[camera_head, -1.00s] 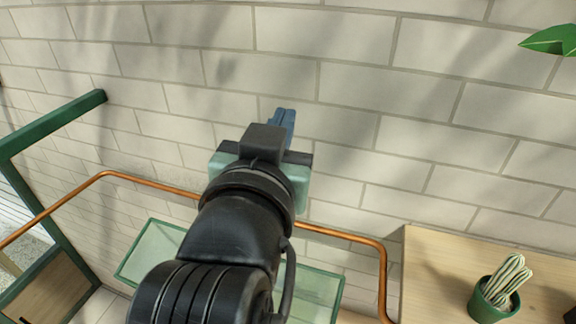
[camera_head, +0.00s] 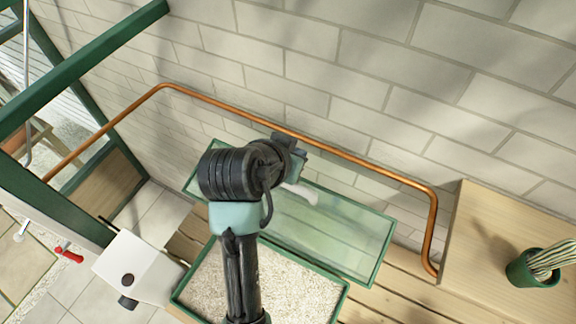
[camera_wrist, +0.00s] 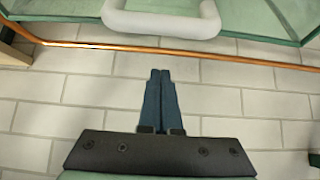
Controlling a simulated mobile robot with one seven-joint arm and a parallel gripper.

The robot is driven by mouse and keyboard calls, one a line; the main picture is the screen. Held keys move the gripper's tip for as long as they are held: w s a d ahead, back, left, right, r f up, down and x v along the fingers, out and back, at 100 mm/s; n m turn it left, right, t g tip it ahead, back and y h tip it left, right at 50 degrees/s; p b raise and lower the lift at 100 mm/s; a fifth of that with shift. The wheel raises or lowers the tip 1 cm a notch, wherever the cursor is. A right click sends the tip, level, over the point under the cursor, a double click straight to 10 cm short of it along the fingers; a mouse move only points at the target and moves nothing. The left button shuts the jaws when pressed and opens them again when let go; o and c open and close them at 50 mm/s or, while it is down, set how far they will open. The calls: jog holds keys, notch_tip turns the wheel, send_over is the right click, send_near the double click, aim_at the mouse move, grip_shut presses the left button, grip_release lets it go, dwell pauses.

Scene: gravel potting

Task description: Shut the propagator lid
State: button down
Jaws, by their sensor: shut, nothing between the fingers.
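The propagator lid (camera_head: 340,232) is a clear pane in a green frame. It stands open, tilted up behind the gravel-filled base (camera_head: 305,290). Its white handle (camera_head: 302,194) is near the lid's upper edge, partly behind my arm. In the wrist view the handle (camera_wrist: 160,24) lies across the top, just beyond my fingertips, with the lid's pane (camera_wrist: 60,22) around it. My gripper (camera_wrist: 160,72) is shut and empty, with a visible gap to the handle. In the head view my arm reaches over the base to the lid's top edge; my fingertips are hidden.
A copper pipe (camera_head: 350,158) runs along the brick wall behind the lid and bends down at the right. A white box (camera_head: 138,272) and red-handled tool (camera_head: 68,254) are at the left.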

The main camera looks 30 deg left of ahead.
jog(key=shift+s+f+p, duration=0.5)
jog(key=shift+s, duration=0.3)
jog(key=shift+s+f+p, duration=0.45)
jog(key=shift+s, duration=0.3)
jog(key=shift+a+f, duration=0.1)
jog(key=shift+s+f+b, duration=0.1)
jog(key=shift+f+b, duration=0.05)
jog(key=shift+b, duration=0.15)
